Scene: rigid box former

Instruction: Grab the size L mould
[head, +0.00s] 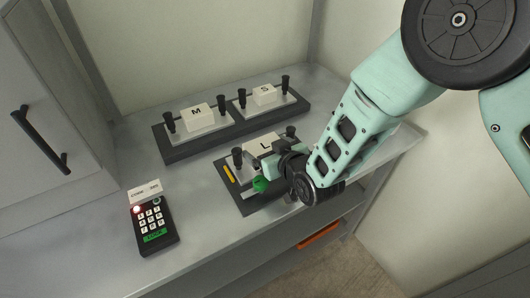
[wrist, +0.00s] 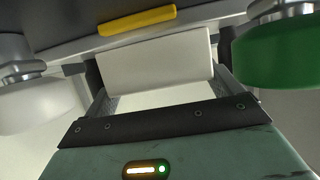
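The size L mould is a pale block labelled L (head: 264,143) on a dark base plate (head: 224,180) between two black posts, at the middle of the bench. My gripper (head: 270,170) is low over the front of this plate and hides part of it. In the wrist view my two fingers (wrist: 160,75) stand wide apart. A pale block (wrist: 155,62) shows between them, with a slim gap at the right finger. I take it for the L mould, but its label is not visible there. Contact with the left finger is unclear.
A green knob (head: 260,185) is close to my gripper; a white knob (wrist: 30,100) shows in the wrist view. A yellow bar (head: 228,174) lies on the plate. Behind stand the M mould (head: 197,118) and S mould (head: 264,95). A keypad (head: 153,225) is at left.

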